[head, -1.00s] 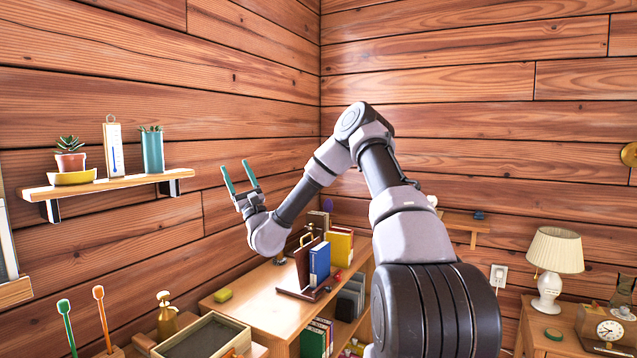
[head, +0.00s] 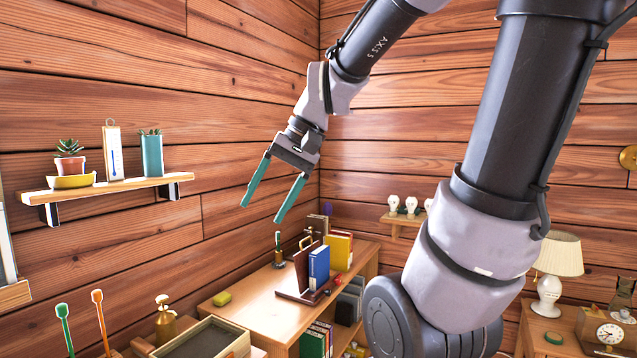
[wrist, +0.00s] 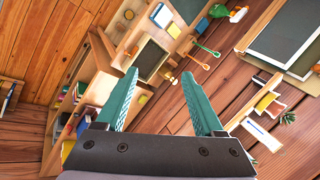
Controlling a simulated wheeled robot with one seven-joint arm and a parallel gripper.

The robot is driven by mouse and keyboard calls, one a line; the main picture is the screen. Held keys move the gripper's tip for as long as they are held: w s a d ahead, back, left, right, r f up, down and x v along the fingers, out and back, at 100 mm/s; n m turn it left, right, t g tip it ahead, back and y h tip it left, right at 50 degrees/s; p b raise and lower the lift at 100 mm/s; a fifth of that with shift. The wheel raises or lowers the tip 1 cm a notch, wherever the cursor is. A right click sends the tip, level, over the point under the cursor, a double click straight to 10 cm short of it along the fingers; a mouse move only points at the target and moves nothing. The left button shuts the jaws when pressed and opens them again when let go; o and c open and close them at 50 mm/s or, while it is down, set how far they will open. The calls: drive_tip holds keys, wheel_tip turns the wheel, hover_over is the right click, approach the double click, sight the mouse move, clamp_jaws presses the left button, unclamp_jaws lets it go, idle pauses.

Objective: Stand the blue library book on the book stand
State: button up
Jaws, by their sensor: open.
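The blue library book (head: 319,267) stands upright on the dark brown book stand (head: 290,296), on top of the wooden bookcase in the head view. The stand's back panel rises to the left of the book, and a small handle shows above it. My gripper (head: 261,213) is open and empty, its teal fingers pointing down, above and left of the book in the picture. In the wrist view the open fingers (wrist: 160,74) have nothing between them. I cannot clearly make out the blue book in the wrist view.
Yellow books (head: 340,248) stand behind the blue book. A tray (head: 205,340) and gold pump bottle (head: 166,320) stand at lower left. A wall shelf (head: 110,186) holds plants.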

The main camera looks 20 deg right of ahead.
drive_tip(key=s+d+r+m+t+h, duration=0.1)
drive_tip(key=s+d+r+t+h, duration=0.1)
drive_tip(key=d, duration=0.7)
drive_tip(key=r+t+h, duration=0.1)
drive_tip(key=t, duration=0.1)
drive_tip(key=shift+s+t, duration=0.15)
drive_tip(key=shift+t, duration=0.15)
drive_tip(key=shift+r, duration=0.1)
idle(1.2)
